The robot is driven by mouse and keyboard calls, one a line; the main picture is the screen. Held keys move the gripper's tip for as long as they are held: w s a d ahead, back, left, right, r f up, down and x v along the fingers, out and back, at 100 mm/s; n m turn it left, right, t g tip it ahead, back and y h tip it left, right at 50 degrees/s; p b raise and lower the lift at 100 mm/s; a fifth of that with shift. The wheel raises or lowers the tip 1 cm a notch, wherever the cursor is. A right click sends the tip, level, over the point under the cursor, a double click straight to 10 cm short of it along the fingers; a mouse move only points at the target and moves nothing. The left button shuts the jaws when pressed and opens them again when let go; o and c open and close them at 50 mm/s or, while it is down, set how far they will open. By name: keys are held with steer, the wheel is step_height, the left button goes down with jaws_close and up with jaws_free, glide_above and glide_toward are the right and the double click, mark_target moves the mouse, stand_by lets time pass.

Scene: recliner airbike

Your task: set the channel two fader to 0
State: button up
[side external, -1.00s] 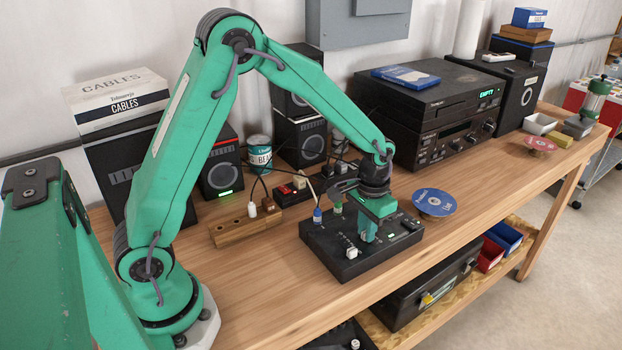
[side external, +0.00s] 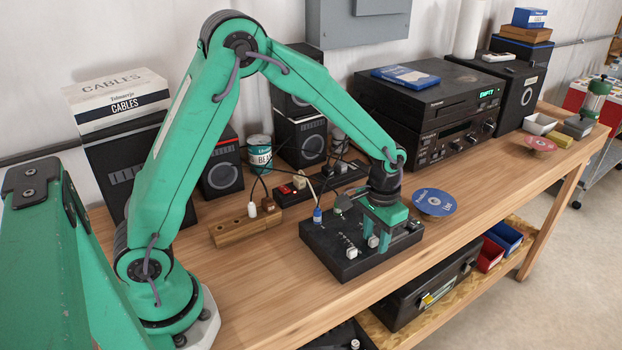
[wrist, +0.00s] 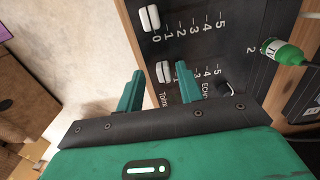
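The black mixer (side external: 345,268) sits on the bench with two white fader caps. In the wrist view, the upper cap (wrist: 150,18) is at the 0 end of its scale. The lower cap (wrist: 163,72) is also at the left, low end of its scale; its 0 mark is hidden. A "2" is printed beside the green plug (wrist: 280,52), right of the lower fader. My gripper (wrist: 160,88) is open, its green fingers apart on either side of the lower cap's line, with the cap slightly beyond the tips. In the side view my gripper (side external: 378,240) is over the mixer's right part.
A blue plug (side external: 317,216) and cables rise at the mixer's back. A wooden block (side external: 245,228) lies left of it, a blue disc (side external: 434,202) right. Speakers and a black stereo stack (side external: 430,110) stand behind.

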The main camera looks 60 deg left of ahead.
mark_target(372, 240)
steer(key=shift+r, duration=3.85)
steer(key=shift+r, duration=0.15)
steer(key=s+a+r+t, duration=0.2)
steer(key=s+r, duration=0.3)
steer(key=s, duration=0.5)
steer(key=s+a+r+t, duration=0.3)
steer(key=s+r, duration=0.3)
steer(key=s, duration=0.5)
steer(key=shift+a+r+t, duration=0.2)
steer(key=shift+a+t, duration=0.1)
steer(key=shift+a, duration=0.55)
